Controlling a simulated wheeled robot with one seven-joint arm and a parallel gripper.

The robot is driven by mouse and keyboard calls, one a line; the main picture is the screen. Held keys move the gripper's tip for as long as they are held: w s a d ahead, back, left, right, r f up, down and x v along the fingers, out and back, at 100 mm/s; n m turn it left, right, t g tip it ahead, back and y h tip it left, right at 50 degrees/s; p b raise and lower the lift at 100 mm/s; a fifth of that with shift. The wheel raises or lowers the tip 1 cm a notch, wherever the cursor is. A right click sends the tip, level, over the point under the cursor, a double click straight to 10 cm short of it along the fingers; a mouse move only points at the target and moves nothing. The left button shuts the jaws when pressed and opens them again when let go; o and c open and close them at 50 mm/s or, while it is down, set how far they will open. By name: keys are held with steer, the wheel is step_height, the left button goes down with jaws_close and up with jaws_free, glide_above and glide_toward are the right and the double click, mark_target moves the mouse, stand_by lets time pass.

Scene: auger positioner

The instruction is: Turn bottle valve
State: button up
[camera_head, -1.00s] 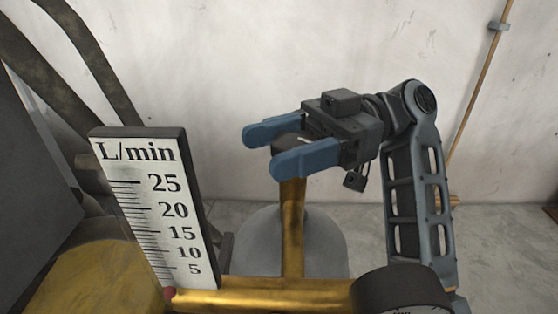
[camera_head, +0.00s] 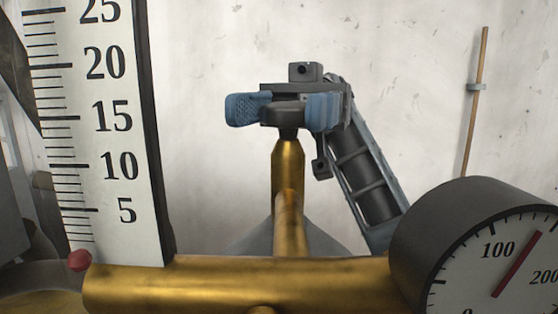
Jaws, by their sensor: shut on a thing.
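The bottle valve is a dark round knob (camera_head: 284,116) on top of an upright brass stem (camera_head: 288,170), in the middle of the head view. My gripper (camera_head: 284,109) is at the knob, with one blue finger on its left and one on its right. It is shut on the knob. The back of the knob is hidden by the gripper body. A grey bottle (camera_head: 330,242) stands below, mostly hidden behind the brass fitting.
A brass pipe (camera_head: 240,283) runs across the front. A white L/min scale (camera_head: 95,130) with a red knob (camera_head: 79,260) stands at left. A round gauge (camera_head: 500,260) is at front right, its red needle between 100 and 200. A pale wall (camera_head: 420,80) is behind.

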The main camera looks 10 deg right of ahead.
mark_target(299, 107)
steer(key=shift+s+d+f+n+g+h+b, duration=0.15)
steer(key=shift+n+g+h+b, duration=0.3)
steer(key=shift+b, duration=0.7)
steer(key=shift+w+a+f+n+g+h+b, duration=0.1)
steer(key=shift+n+h+b, duration=0.2)
steer(key=shift+h+b, duration=0.55)
steer(key=shift+s+d+f+n+g+h+b, duration=0.15)
steer(key=shift+n+g+h+b, duration=0.15)
steer(key=shift+b, duration=1.1)
steer(key=shift+r+n+g+h+b, duration=0.3)
steer(key=shift+n+h+b, duration=0.35)
steer(key=shift+b, duration=1.1)
steer(key=o, duration=0.9)
steer(key=shift+o, duration=0.2)
steer(key=shift+r, duration=0.1)
steer(key=shift+r+p, duration=0.3)
steer(key=shift+r, duration=0.15)
steer(key=r+p, duration=0.1)
steer(key=r, duration=0.1)
steer(key=d+r, duration=0.1)
steer(key=r, duration=0.1)
steer(key=shift+s+p, duration=0.1)
steer(key=shift+p, duration=0.3)
steer(key=s+d+r+p, duration=0.2)
steer(key=d+r, duration=0.4)
steer(key=d, duration=0.4)
steer(key=shift+s+p, duration=0.4)
steer(key=shift+s, duration=0.4)
